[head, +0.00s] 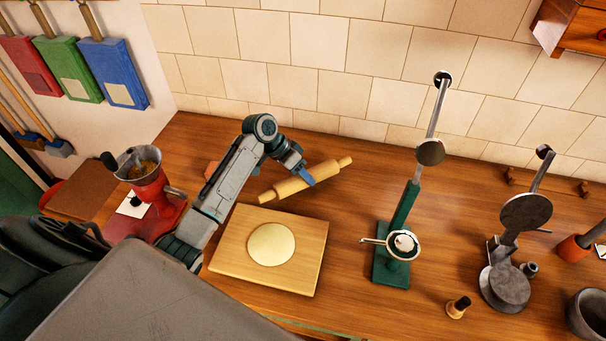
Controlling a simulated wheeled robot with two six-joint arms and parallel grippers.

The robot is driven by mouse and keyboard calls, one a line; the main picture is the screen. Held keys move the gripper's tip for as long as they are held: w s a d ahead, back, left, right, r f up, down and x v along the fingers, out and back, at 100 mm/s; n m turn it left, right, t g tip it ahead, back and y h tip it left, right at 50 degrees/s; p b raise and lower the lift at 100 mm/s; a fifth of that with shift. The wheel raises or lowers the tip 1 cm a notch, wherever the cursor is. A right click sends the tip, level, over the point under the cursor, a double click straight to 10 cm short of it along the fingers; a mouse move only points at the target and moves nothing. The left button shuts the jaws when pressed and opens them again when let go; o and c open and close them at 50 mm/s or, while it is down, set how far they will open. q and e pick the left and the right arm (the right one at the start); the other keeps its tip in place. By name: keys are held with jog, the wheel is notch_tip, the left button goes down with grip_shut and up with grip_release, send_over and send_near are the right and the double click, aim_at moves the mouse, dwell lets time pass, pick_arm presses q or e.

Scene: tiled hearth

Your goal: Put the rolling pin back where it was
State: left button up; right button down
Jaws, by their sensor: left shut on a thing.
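A light wooden rolling pin (283,188) is behind the cutting board in the head view, lying diagonally from lower left to upper right. My left gripper (309,178) is shut on it near its middle-right, with the blue-tipped fingers across the barrel. I cannot tell whether the pin touches the table or hangs just above it. A wooden board (305,240) with a flat round of dough (271,244) on it lies in front of the pin. My right gripper is not in view.
A red grinder (150,203) stands left of my left arm. A green press-like stand (391,262) and a dark metal press (503,287) stand to the right. A small stamp (458,307) and a grey pot (591,313) are at front right. Tabletop behind the board is mostly clear.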

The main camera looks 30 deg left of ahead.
pick_arm(q)
jog(key=shift+f, duration=0.15)
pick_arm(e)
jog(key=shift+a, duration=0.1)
pick_arm(q)
jog(key=shift+f, duration=0.4)
jog(key=o, duration=1.2)
jog(key=shift+c, duration=0.2)
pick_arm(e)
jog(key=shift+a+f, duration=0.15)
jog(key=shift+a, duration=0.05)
pick_arm(q)
jog(key=shift+r, duration=0.25)
jog(key=b+v, duration=0.3)
jog(key=v, duration=0.9)
jog(key=shift+r, duration=0.4)
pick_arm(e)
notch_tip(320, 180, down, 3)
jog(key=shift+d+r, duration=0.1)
